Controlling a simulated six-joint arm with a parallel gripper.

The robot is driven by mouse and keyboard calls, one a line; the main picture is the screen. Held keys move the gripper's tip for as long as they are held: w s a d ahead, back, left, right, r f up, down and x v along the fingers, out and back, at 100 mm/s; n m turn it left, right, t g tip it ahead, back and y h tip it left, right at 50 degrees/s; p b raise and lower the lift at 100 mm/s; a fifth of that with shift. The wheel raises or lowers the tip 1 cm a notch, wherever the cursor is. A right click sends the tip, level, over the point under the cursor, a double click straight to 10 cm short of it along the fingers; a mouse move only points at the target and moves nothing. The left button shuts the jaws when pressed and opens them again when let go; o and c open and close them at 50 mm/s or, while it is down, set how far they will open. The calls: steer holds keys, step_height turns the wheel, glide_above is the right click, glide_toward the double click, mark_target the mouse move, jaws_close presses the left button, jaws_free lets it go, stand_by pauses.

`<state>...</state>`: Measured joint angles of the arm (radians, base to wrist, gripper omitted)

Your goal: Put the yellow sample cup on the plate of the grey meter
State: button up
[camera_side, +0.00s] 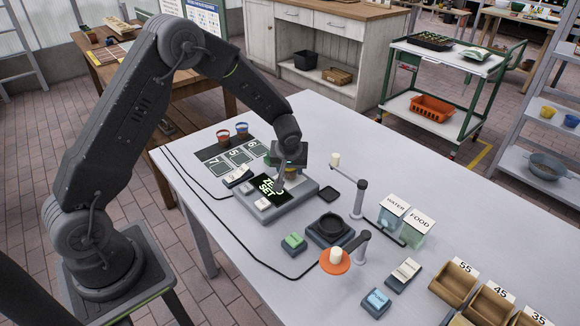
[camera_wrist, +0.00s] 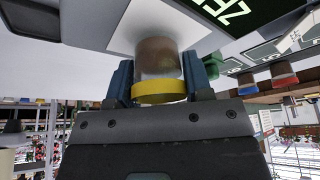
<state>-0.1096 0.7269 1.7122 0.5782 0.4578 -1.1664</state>
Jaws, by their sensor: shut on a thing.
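The grey meter (camera_side: 290,202) stands on the table with a dark "ZERO SET" display (camera_side: 269,189). Its pale plate (camera_wrist: 125,35) shows at the top of the wrist view; in the side view it is largely hidden by my gripper. The yellow sample cup (camera_wrist: 158,92) has a yellow band and a cloudy, brownish body. My gripper (camera_wrist: 158,72) is shut on it, one blue-grey finger on each side. The cup's far end is over the plate; I cannot tell whether it touches. In the side view my gripper (camera_side: 287,170) is directly above the meter.
A blue cup (camera_side: 241,130) and a red-topped cup (camera_side: 222,137) stand behind numbered squares (camera_side: 240,156). A black dish unit (camera_side: 329,230), a post (camera_side: 359,198) and an orange disc (camera_side: 335,262) stand right of the meter. Wooden bins (camera_side: 489,303) sit at front right.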

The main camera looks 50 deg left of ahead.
steer(key=shift+f, duration=0.2)
stand_by(0.6)
steer(key=o, duration=1.4)
steer(key=shift+o, duration=0.2)
steer(key=shift+v, duration=2.5)
steer(key=shift+r, duration=0.2)
steer(key=shift+r, duration=1.35)
